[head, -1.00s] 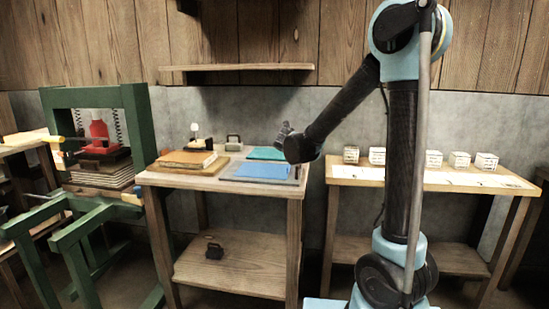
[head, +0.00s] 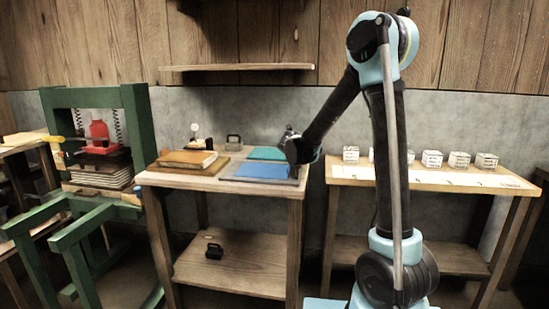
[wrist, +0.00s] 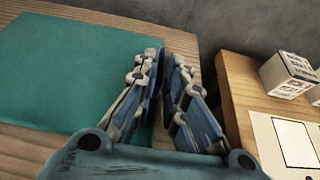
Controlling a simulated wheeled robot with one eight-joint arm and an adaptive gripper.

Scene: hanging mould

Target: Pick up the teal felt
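The teal felt (head: 267,153) lies flat at the back right of the middle table, behind a blue sheet (head: 262,170). In the wrist view the teal felt (wrist: 75,70) fills the left side. My gripper (head: 290,130) is at the felt's right end in the head view. In the wrist view my gripper (wrist: 164,62) is partly open, with a narrow gap between its fingers. The left finger overlaps the felt's right edge and the right finger is beside it, over bare wood. The fingers hide part of that edge, and I cannot tell whether they touch it.
The middle table (head: 228,187) also holds a brown book-like stack (head: 187,160) and a small dark-handled block (head: 233,142). A second table (head: 345,176) with several white boxes stands to the right across a gap. A green press (head: 137,120) stands left.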

